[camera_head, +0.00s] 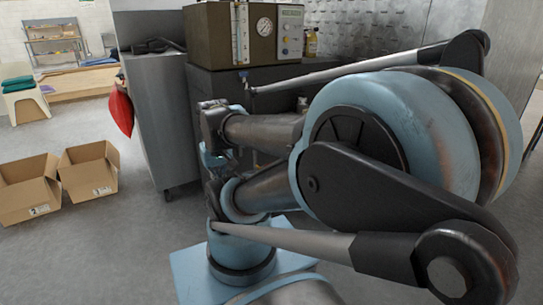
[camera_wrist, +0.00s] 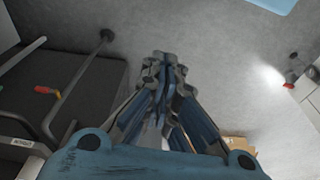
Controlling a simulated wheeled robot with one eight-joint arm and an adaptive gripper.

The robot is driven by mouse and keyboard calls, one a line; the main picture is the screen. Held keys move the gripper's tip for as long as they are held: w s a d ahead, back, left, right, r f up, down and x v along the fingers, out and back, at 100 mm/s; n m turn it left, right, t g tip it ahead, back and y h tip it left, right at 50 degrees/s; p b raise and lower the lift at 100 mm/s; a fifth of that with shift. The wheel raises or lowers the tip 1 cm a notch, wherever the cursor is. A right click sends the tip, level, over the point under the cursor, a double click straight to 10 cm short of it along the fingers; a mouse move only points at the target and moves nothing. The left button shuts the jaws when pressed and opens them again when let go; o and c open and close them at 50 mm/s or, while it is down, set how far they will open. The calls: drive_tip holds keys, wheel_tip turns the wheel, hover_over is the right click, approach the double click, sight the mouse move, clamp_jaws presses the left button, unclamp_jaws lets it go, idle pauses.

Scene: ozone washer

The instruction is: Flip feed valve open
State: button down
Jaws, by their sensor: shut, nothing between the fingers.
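My gripper (camera_wrist: 164,62) shows in the wrist view with its dark, blue-sided fingers together and nothing between them. It points out over the grey floor. A small lever with a red and yellow handle (camera_wrist: 47,92) lies at the left of the wrist view, by grey pipes, apart from my fingers. It looks like a valve handle, but I cannot tell that it is the feed valve or how it is set.
A label plate (camera_wrist: 17,143) sits near the pipes in the wrist view. A grey cabinet (camera_head: 158,115) stands left of my arm, with a red object (camera_head: 120,112) beside it. Two open cardboard boxes (camera_head: 28,190) (camera_head: 91,172) rest on the floor, with free floor in front.

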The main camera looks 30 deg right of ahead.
drive_tip(key=shift+a, duration=0.3)
drive_tip(key=shift+s, duration=0.1)
drive_tip(key=w+d+r+t+h, duration=0.1)
drive_tip(key=w+d+t+h, duration=0.1)
drive_tip(key=w+d, duration=1.5)
drive_tip(key=w+d+f+h, duration=0.1)
drive_tip(key=w+d+f, duration=0.2)
drive_tip(key=d, duration=0.3)
drive_tip(key=w+d+f+h, duration=0.1)
drive_tip(key=w+d+f, duration=0.2)
drive_tip(key=d, duration=0.4)
drive_tip(key=w+d+f+t+h, duration=0.1)
drive_tip(key=w+d+f, duration=0.2)
drive_tip(key=d, duration=0.4)
drive_tip(key=shift+w+d+f, duration=0.15)
drive_tip(key=shift+w, duration=0.05)
